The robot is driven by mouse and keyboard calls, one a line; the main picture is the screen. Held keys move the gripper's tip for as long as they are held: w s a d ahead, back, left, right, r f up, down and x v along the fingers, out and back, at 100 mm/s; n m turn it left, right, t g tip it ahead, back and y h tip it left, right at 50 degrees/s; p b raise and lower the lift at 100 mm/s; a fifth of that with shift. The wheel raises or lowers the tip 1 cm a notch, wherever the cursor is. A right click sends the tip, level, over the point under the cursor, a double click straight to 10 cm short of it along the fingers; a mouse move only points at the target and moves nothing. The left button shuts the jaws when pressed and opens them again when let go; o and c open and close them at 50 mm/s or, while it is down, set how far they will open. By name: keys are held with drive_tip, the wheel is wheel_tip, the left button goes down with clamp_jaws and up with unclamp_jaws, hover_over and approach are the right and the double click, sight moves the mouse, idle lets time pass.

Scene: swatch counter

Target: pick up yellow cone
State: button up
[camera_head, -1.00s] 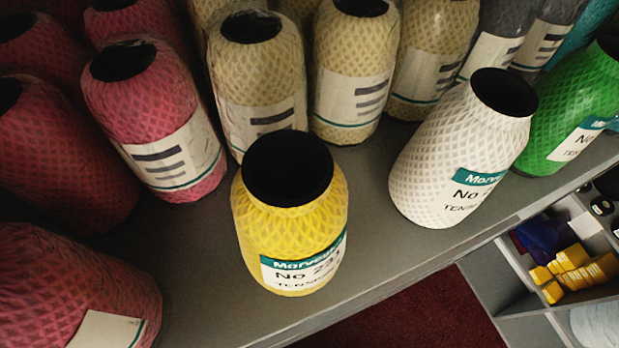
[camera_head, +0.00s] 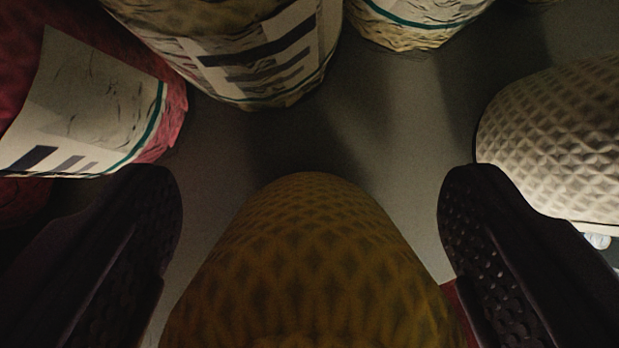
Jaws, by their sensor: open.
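The yellow cone (camera_head: 310,265) stands at the lower middle of the view, shaded to a dark amber, with its diamond-patterned side showing. Its lower part is cut off by the bottom edge of the frame, and its label is not visible. My gripper (camera_head: 310,230) is open, with one dark textured finger left of the cone and the other right of it. Gaps of grey shelf show between the cone and the upper part of each finger. Lower down, I cannot tell how close the fingers are to the cone.
A pink cone (camera_head: 165,140) with a white label is close beyond the left finger. A white cone (camera_head: 560,135) is close beside the right finger. Cream cones (camera_head: 235,45) stand behind. The grey shelf (camera_head: 330,130) is bare between them and the yellow cone.

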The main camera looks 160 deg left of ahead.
drive_tip(key=shift+s, duration=0.1)
drive_tip(key=c, duration=1.2)
drive_tip(key=shift+o, duration=0.2)
drive_tip(key=shift+r, duration=0.1)
